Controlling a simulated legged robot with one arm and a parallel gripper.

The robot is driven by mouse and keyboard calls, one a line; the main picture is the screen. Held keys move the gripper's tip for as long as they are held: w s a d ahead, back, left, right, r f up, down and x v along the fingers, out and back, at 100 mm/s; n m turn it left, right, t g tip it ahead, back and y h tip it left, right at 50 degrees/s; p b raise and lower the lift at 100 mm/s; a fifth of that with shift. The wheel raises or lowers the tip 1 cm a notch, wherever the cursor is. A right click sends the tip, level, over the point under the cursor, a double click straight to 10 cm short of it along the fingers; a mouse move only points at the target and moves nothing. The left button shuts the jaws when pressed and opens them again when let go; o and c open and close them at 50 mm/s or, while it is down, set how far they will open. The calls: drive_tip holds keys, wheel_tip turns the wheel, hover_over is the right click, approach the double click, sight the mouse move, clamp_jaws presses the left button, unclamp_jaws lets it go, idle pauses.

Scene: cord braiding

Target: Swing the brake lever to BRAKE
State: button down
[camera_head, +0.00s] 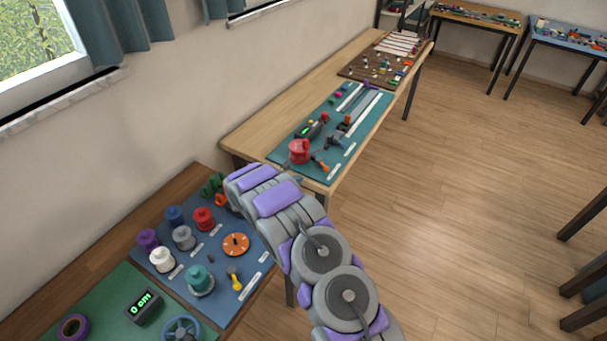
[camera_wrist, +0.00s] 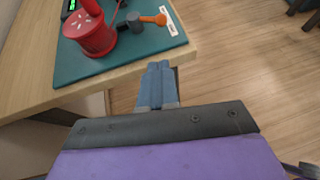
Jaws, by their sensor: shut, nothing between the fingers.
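An orange-handled lever on a dark pivot (camera_head: 320,162) stands on the teal board, at the near right of a red drum (camera_head: 299,151); I take it as the brake lever. In the wrist view its orange handle (camera_wrist: 155,19) points right toward a white label strip (camera_wrist: 171,20), whose text I cannot read. The red drum (camera_wrist: 88,32) is left of it. My gripper (camera_wrist: 158,68) is shut and empty, its fingertips just off the board's near edge, below the lever and apart from it. In the head view my arm mostly hides the gripper.
The teal board (camera_head: 371,118) lies on a wooden table (camera_head: 250,130) and also carries rails and small parts. A blue board (camera_head: 215,262) with several spools and a yellow-handled lever (camera_head: 235,279) is nearer. Open floor (camera_head: 470,200) lies to the right.

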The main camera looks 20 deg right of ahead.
drive_tip(key=b, duration=0.2)
approach(325, 171)
wheel_tip(325, 171, down, 3)
drive_tip(key=w+d, duration=0.2)
drive_tip(key=shift+w+d+f, duration=0.1)
drive_tip(key=shift+w+d, duration=0.1)
drive_tip(key=shift+d, duration=0.7)
drive_tip(key=shift+w+d+f, duration=0.1)
drive_tip(key=shift+w+d, duration=0.15)
drive_tip(key=shift+d, duration=0.65)
drive_tip(key=shift+a+r, duration=0.15)
drive_tip(key=shift+a, duration=0.3)
drive_tip(key=shift+d, duration=0.1)
